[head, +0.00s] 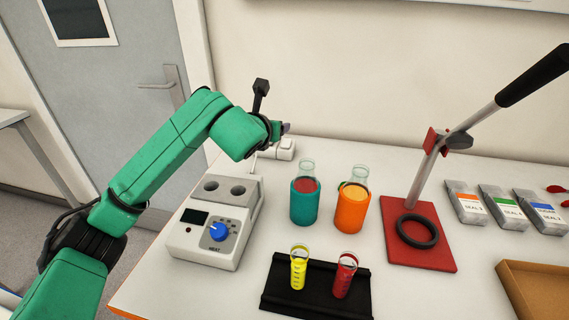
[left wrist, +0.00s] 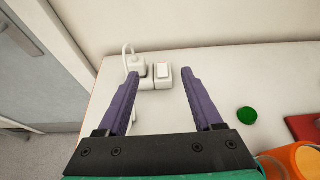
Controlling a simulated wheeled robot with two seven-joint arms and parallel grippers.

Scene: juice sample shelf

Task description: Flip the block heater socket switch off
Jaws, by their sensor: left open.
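The white socket block (head: 285,150) stands on the table against the back wall, partly behind my left gripper (head: 284,128) in the head view. In the left wrist view a white plug with a cord (left wrist: 137,65) sits at its left. A pale switch (left wrist: 163,70) with an orange-red edge is at its right; its on or off position is too small to tell. My left gripper (left wrist: 161,78) is open and empty, its purple fingers pointing toward the socket with the switch between them in the picture. The block heater (head: 190,240) has a blue dial and a dark display.
A teal beaker (head: 305,207) and an orange beaker (head: 351,212) stand right of the heater. A black rack (head: 320,290) holds yellow and red tubes. A red-based lever press (head: 420,255) stands farther right. A green round thing (left wrist: 247,115) shows in the left wrist view.

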